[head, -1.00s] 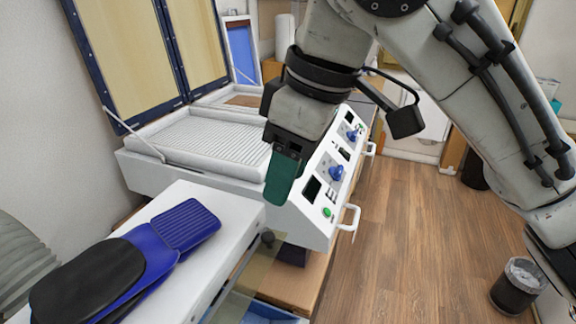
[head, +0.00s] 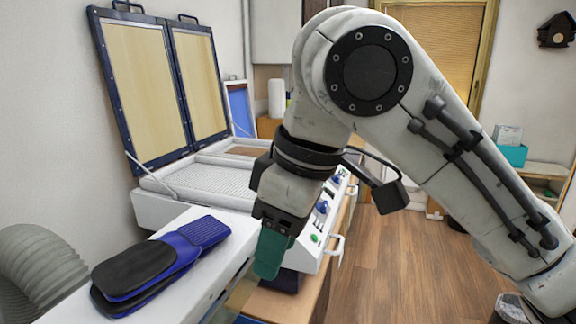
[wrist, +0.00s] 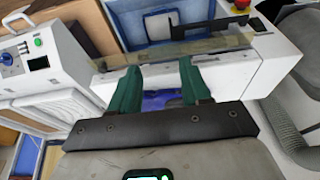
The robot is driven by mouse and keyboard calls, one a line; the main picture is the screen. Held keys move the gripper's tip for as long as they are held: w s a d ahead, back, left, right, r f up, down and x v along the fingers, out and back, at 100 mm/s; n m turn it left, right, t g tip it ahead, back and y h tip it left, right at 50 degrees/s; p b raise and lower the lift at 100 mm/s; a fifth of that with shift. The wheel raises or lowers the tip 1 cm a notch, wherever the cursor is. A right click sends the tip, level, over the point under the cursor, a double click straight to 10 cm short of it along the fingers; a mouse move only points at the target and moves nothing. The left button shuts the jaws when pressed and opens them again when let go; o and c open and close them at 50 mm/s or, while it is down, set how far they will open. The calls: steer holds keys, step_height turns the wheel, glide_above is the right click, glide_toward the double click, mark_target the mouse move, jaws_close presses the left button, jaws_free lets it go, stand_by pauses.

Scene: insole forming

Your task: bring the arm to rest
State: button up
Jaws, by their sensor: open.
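My gripper (head: 270,252) hangs from my arm in the middle of the head view, with green fingers pointing down. It is beside the front of the white forming machine and right of the white surface that bears the insoles. In the wrist view the two green fingers of my gripper (wrist: 158,92) stand apart, with nothing held between them. Past them are a white unit's edge and something blue partly hidden by the gripper.
The white machine (head: 160,208) has two raised framed lids (head: 150,95). Blue and black insoles (head: 150,265) lie on the white surface at left. A grey hose (head: 40,270) is at far left. Open wooden floor (head: 390,265) lies to the right, with a bin (head: 512,308).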

steer(key=w+d+f+m+t+y+b, duration=0.1)
steer(key=w+f+m+y, duration=0.15)
steer(key=f, duration=0.55)
steer(key=w+d+f+m+t+y+b, duration=0.1)
steer(key=f+m+y, duration=0.15)
steer(key=f, duration=0.55)
steer(key=s+d+f+m+t+h, duration=0.1)
steer(key=s+d+f+m, duration=0.15)
steer(key=f, duration=0.45)
steer(key=s+d+f+m, duration=0.1)
steer(key=d+f+m, duration=0.1)
steer(key=d+f, duration=0.35)
steer(key=s+d+f+m+h+b, duration=0.1)
steer(key=s+d+f+m+h, duration=0.1)
steer(key=s+d+f, duration=0.35)
steer(key=s+d+f+m+h+b, duration=0.1)
steer(key=s+d+f+m+h, duration=0.15)
steer(key=s+f, duration=0.65)
steer(key=s+d+f+g+h, duration=0.2)
steer(key=s+d+f+g, duration=0.1)
steer(key=s+d+f, duration=0.4)
steer(key=s+d, duration=0.3)
steer(key=s, duration=0.1)
steer(key=shift+s+d+f+m+h, duration=0.15)
steer(key=shift+s+d+m+h, duration=0.1)
steer(key=shift+m+h, duration=0.15)
